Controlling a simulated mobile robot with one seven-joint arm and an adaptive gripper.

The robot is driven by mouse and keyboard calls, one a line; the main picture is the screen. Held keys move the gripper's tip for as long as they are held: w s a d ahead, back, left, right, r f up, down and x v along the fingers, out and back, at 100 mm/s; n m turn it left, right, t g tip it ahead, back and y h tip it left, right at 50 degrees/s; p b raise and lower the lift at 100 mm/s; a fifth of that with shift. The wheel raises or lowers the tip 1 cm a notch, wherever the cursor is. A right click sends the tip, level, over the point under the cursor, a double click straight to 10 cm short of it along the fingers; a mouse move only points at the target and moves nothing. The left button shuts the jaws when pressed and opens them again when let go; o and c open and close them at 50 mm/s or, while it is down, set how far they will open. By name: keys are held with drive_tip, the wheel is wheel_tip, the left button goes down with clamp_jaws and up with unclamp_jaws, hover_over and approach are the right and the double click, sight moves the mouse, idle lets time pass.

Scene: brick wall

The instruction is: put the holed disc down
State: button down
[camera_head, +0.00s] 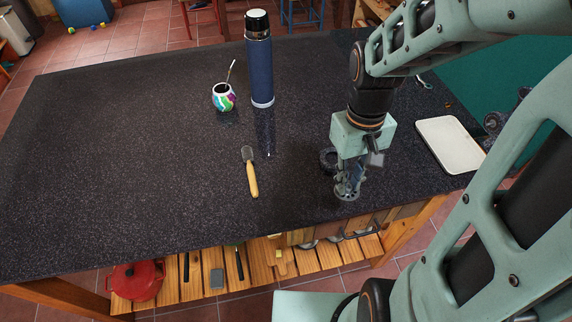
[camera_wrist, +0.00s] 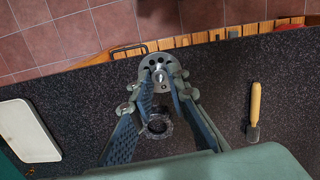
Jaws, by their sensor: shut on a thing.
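The holed disc (camera_wrist: 148,84) is grey-green with a ring of small holes and a metal piece at its middle. In the wrist view it sits between the tips of my gripper (camera_wrist: 161,92), which is shut on it. In the head view the disc (camera_head: 346,191) shows at the lower end of my gripper (camera_head: 352,180), over the front right part of the dark countertop (camera_head: 150,150). I cannot tell whether the disc touches the countertop.
A dark ring-shaped thing (camera_head: 328,158) lies just behind my gripper. A wooden-handled brush-like tool (camera_head: 252,180) lies to the left. A blue flask (camera_head: 259,70) and a patterned cup with a straw (camera_head: 223,101) stand further back. A white board (camera_head: 450,144) lies right.

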drive_tip(key=shift+w+a+r+m+t, duration=0.15)
drive_tip(key=shift+a+r, duration=0.15)
drive_tip(key=shift+a, duration=0.3)
drive_tip(key=shift+w+a+r+m+t, duration=0.15)
drive_tip(key=shift+a+r, duration=0.15)
drive_tip(key=shift+a, duration=0.25)
drive_tip(key=w+a+f, duration=0.3)
drive_tip(key=w+a+f+b, duration=0.1)
drive_tip(key=w+a+f, duration=0.1)
drive_tip(key=w+f, duration=0.1)
drive_tip(key=w+a+f+b, duration=0.1)
drive_tip(key=w+a+f, duration=0.2)
drive_tip(key=w, duration=0.1)
drive_tip(key=shift+w+a, duration=0.15)
drive_tip(key=shift+a, duration=0.2)
drive_tip(key=shift+w+a+f+b, duration=0.1)
drive_tip(key=shift+f+b, duration=0.1)
drive_tip(key=shift+b, duration=0.2)
drive_tip(key=shift+w+a+f+b, duration=0.15)
drive_tip(key=shift+f+b, duration=0.45)
drive_tip(key=shift+f, duration=0.3)
drive_tip(key=shift+w+f+b, duration=0.1)
drive_tip(key=shift+f+b, duration=0.5)
drive_tip(key=shift+f, duration=0.25)
